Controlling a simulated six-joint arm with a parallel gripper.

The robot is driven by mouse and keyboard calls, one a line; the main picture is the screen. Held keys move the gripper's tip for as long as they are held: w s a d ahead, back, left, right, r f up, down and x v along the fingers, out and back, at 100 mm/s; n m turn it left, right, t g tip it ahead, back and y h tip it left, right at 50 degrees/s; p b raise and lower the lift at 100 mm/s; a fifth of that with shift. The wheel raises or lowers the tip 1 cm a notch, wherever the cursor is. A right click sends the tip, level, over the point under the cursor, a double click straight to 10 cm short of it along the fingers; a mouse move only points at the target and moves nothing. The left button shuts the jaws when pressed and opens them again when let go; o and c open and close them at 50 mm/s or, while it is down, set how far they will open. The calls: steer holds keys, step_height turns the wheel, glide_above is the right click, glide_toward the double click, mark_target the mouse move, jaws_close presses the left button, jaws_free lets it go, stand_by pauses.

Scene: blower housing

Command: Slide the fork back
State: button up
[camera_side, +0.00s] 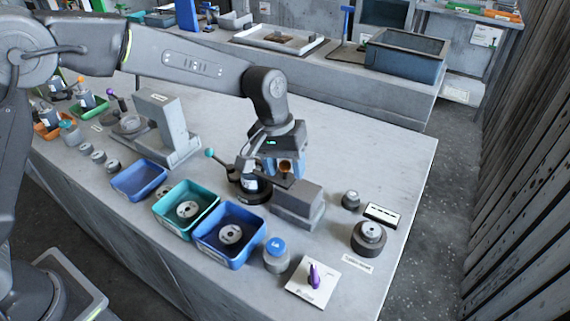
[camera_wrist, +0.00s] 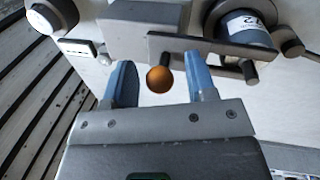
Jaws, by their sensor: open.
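The fork (camera_wrist: 222,46) shows in the wrist view as a dark flat bar running from the grey block to the cylinder labelled 12 (camera_wrist: 247,24). An orange round knob (camera_wrist: 160,79) stands on a short dark stem at the fork's block end. My gripper (camera_wrist: 158,62) has its two blue fingers apart, one on each side of the knob, with visible gaps. In the side view my gripper (camera_side: 285,160) is over the grey block (camera_side: 298,203), with the orange knob (camera_side: 285,167) between its fingers. Much of the fork is hidden there.
Blue bin (camera_side: 233,247) and teal bin (camera_side: 188,219) hold round metal parts at the front. A blue-capped jar (camera_side: 276,255), a white plate with a purple lever (camera_side: 313,280) and a dark round part (camera_side: 369,238) stand nearby. The table's back right is clear.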

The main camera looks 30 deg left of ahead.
steer(key=shift+c, duration=0.5)
jaws_close()
